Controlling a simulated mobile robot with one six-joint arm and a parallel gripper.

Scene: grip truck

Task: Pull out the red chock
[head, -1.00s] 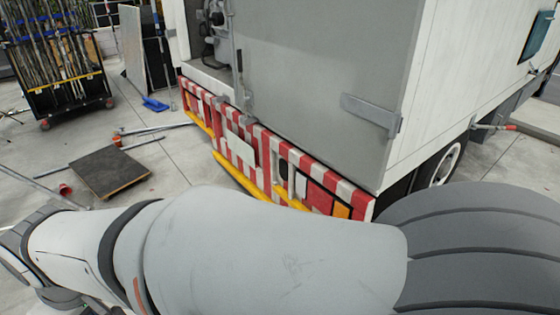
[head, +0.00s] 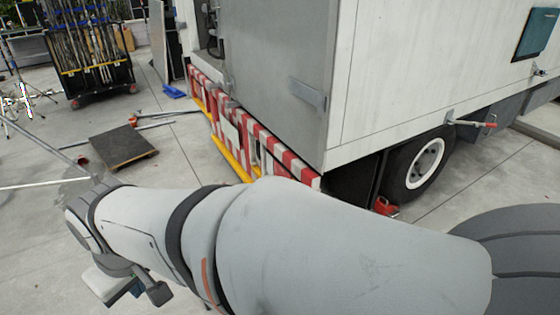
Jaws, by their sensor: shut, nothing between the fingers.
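The red chock (head: 384,206) sits on the ground at the foot of the truck's rear wheel (head: 424,164), on its left side in the head view. It is small, and my arm partly covers the view just below it. My arm crosses the foreground from the lower right to the lower left. Its far end bends down at the lower left, well away from the chock. I cannot make out my gripper's fingers there.
The white truck (head: 390,70) fills the upper right, with a red-and-white striped rear bumper (head: 285,158). A crank handle (head: 470,123) sticks out above the wheel. A pole rack (head: 95,65) and a dark board (head: 122,147) stand left. Open concrete lies right of the wheel.

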